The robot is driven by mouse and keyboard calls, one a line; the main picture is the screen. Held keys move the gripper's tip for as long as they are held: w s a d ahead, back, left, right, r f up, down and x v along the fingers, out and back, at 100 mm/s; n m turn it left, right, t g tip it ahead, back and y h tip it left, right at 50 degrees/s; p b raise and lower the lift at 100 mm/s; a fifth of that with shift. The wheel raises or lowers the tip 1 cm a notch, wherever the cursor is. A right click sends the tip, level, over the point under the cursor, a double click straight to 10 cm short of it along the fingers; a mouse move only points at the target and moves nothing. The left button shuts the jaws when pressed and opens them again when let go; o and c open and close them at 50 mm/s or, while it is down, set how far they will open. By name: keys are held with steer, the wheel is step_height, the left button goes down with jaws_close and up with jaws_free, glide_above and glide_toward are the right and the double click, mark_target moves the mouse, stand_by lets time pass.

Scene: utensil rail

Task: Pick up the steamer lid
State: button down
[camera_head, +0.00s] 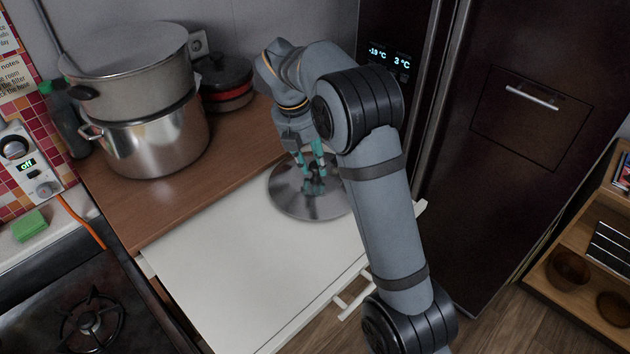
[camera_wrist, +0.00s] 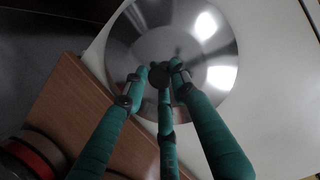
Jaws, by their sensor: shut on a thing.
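The steamer lid (camera_head: 290,196) is a round, shiny metal disc with a dark knob at its centre. It is over the white pull-out surface (camera_head: 230,270), at that surface's back right; I cannot tell whether it rests there or is slightly raised. My gripper (camera_head: 314,186) comes down from above with teal fingers and is shut on the lid's knob. In the wrist view, the lid (camera_wrist: 205,75) fills the upper middle, and the fingers of my gripper (camera_wrist: 160,75) close around the dark knob, hiding part of it.
A two-tier steel pot (camera_head: 155,145) stands on the wooden counter (camera_head: 185,195) at the left. A dark pan with a red band (camera_head: 228,100) is behind it. A dark fridge (camera_head: 500,130) stands right of my arm. A gas hob (camera_head: 90,320) is at the lower left.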

mark_target(314, 165)
steer(key=shift+r, duration=0.1)
stand_by(0.3)
steer(key=shift+w+r, duration=0.1)
steer(key=shift+r, duration=0.45)
step_height(314, 165, up, 3)
steer(key=shift+p, duration=0.35)
steer(key=s+d+r+b, duration=0.1)
steer(key=s+d+r, duration=0.1)
steer(key=s, duration=0.3)
steer(key=s+d+r+b, duration=0.1)
steer(key=s+d+r, duration=0.2)
steer(key=s+r, duration=0.1)
steer(key=shift+s+d+r, duration=0.25)
steer(key=shift+s+r, duration=0.15)
steer(key=shift+s, duration=0.35)
steer(key=c, duration=2)
jaws_free()
steer(key=c, duration=0.5)
jaws_close()
